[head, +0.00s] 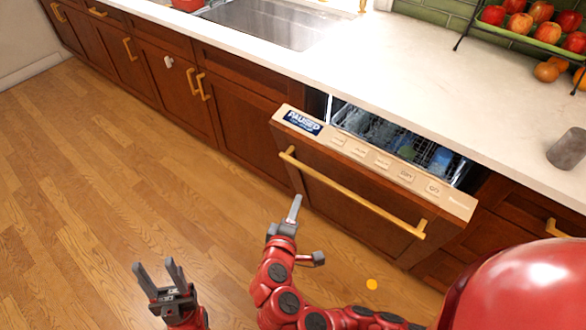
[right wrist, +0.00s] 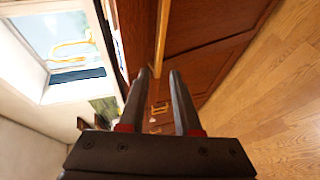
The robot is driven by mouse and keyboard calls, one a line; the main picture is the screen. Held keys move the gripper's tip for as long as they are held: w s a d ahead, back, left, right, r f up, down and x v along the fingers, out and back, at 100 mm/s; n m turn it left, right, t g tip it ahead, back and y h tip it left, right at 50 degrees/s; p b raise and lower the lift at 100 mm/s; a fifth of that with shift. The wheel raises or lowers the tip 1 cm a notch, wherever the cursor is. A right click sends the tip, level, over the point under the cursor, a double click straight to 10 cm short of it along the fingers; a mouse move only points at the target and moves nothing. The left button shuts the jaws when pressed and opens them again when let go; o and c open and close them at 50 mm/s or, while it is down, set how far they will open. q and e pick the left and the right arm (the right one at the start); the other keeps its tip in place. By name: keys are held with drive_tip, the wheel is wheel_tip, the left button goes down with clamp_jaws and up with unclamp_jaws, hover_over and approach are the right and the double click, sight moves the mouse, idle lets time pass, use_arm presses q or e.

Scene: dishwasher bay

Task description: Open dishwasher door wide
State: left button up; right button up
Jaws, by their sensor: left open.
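The dishwasher door (head: 350,190) is dark wood with a light control panel on top, tilted partly open, showing part of the rack (head: 405,140) inside. Its long gold handle (head: 350,192) runs across the door front. My right gripper (head: 296,203) is below the handle's left end in the head view, apart from it and seen edge-on. In the right wrist view its two fingers (right wrist: 159,72) are spread with nothing between them, and the gold handle (right wrist: 163,38) lies beyond the tips. My left gripper (head: 158,268) is open and empty over the floor at lower left.
A white counter (head: 420,75) with a sink (head: 270,22) runs above wooden cabinets (head: 245,105). A fruit rack (head: 525,30) and a grey cup (head: 567,148) are on the counter at right. The wood floor (head: 90,200) at left is clear.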

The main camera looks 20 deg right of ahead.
sight(309, 169)
drive_tip(key=p+x, duration=0.2)
drive_tip(key=x, duration=1.5)
drive_tip(key=shift+d+f+p, duration=0.1)
drive_tip(key=shift+d+p, duration=0.15)
drive_tip(key=shift+p, duration=0.05)
clamp_jaws()
idle(0.6)
